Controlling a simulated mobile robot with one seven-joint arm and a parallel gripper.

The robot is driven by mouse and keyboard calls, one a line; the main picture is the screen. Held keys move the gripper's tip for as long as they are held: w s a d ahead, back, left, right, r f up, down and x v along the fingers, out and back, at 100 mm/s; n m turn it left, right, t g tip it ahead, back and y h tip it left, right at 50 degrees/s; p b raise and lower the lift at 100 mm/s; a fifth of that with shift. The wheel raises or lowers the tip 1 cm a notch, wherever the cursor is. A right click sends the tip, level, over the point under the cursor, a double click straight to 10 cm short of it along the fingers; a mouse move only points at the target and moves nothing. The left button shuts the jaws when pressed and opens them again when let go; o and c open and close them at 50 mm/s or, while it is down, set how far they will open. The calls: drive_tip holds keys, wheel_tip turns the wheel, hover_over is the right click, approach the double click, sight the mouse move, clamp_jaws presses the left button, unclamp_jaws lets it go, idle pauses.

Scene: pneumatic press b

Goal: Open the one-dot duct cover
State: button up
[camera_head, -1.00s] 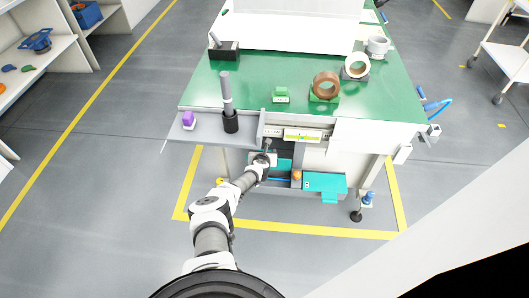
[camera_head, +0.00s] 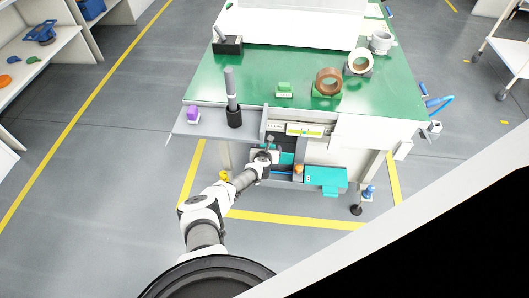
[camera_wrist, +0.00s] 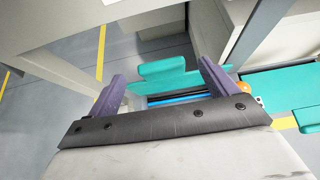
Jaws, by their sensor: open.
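A teal duct cover with a raised tab (camera_wrist: 165,72) lies ahead of my gripper in the wrist view, between and just beyond the fingers. My gripper (camera_wrist: 161,80) is open, with its two purple fingers on either side of the tab and nothing seen held. In the head view my gripper (camera_head: 268,158) is at the front of the press bench, partly hiding the left teal part. A second teal cover (camera_head: 325,178) with a small white mark sits to its right; it also shows in the wrist view (camera_wrist: 288,88). No single dot can be read on either cover.
An orange knob (camera_wrist: 243,88) is close to the right finger. A blue strip (camera_wrist: 180,98) runs below the tab. The green bench top (camera_head: 260,75) is above.

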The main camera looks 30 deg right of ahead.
drive_tip(key=p+v, duration=0.3)
drive_tip(key=v, duration=0.7)
drive_tip(key=shift+s+a, duration=0.15)
